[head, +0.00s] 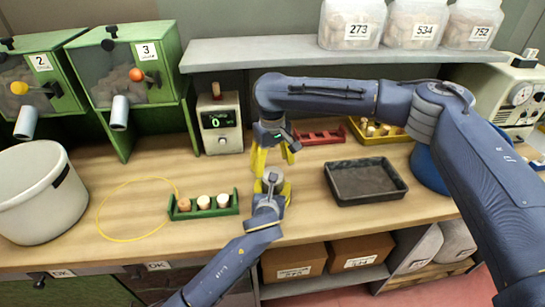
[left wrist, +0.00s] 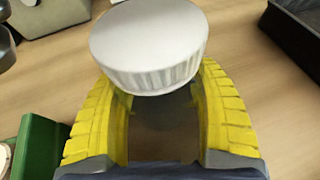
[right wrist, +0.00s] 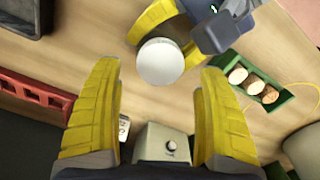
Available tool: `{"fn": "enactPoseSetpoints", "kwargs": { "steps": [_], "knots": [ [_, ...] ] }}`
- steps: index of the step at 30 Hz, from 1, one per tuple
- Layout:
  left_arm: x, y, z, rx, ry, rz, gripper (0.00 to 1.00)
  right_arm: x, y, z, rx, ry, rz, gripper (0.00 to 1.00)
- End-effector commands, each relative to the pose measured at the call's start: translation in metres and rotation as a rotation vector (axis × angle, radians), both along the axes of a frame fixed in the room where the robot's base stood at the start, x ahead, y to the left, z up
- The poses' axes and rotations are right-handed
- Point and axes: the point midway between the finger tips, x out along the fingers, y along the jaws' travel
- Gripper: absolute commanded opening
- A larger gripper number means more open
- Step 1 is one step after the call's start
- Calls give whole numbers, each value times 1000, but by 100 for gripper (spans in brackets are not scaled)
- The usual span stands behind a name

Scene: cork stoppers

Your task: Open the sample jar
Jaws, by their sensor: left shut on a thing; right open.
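The sample jar (left wrist: 165,125) stands between the yellow fingers of my left gripper (head: 271,186), which is shut on its body. Its round white lid (left wrist: 150,48) with a ribbed edge sits on top, above the fingers. The lid also shows in the right wrist view (right wrist: 160,62), beyond the fingertips. My right gripper (head: 274,154) is open and empty, apart from the lid, just behind and above the left gripper in the head view. In the head view the jar is hidden by my grippers.
A green rack (head: 204,206) with several corks lies left of my left gripper. A black tray (head: 365,197) is to the right. A grey device with a green display (head: 220,122), a red rack (head: 318,137) and a yellow tray (head: 393,138) stand behind. A yellow loop (head: 100,212) lies left.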

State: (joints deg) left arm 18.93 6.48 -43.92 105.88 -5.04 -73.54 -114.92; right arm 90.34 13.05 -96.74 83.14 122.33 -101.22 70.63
Motion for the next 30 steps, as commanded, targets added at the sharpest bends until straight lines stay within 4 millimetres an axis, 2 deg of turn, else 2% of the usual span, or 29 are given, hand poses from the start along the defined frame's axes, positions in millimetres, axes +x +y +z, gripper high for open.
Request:
{"fn": "enactPoseSetpoints", "kwargs": {
  "steps": [3, 9, 23, 26, 30],
  "knots": [
    [0, 0, 1, 0, -1, 0, 0, -1, 0, -15, 1, 3, 0, 75],
    [0, 0, 1, 0, -1, 0, 0, 0, 0, -31, 2, 1, 1, 75],
    [0, 0, 1, 0, -1, 0, 0, 0, 0, -38, 1, 0, 1, 75],
    [0, 0, 1, 0, -1, 0, 0, 0, 0, -38, 1, 0, 1, 67],
    [0, 0, 1, 0, -1, 0, 0, 0, 0, -38, 1, 0, 1, 50]
  ]
}}
